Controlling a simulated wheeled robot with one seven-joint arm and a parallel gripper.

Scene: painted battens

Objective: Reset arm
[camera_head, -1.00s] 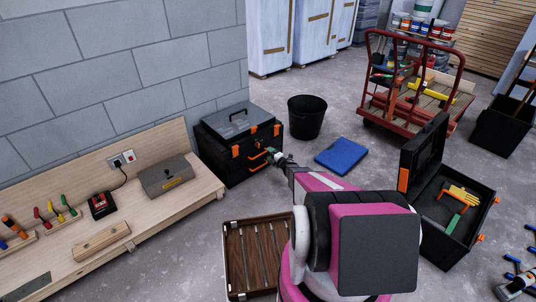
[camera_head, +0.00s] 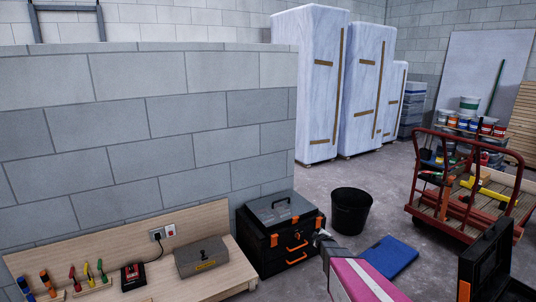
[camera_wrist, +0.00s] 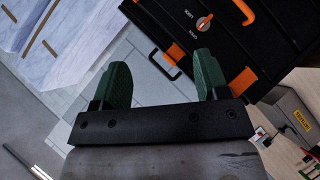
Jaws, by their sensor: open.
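My gripper (camera_head: 322,240) shows small in the head view, just right of the black tool chest (camera_head: 257,258). In the wrist view the two green fingers of my gripper (camera_wrist: 162,68) stand wide apart with nothing between them. The front of the chest (camera_wrist: 185,20), with a lock dial and orange latches and handles, fills the top of that view. The fingers are close to the chest; I cannot tell the exact gap. My pink and white forearm runs down out of the head view's lower edge.
A wooden bench with a grey metal box (camera_head: 202,257) stands left of the chest. A black bucket (camera_head: 351,211) and a blue mat (camera_head: 390,257) lie right of it. A red cart (camera_head: 460,190) and an open black case (camera_head: 488,262) are further right.

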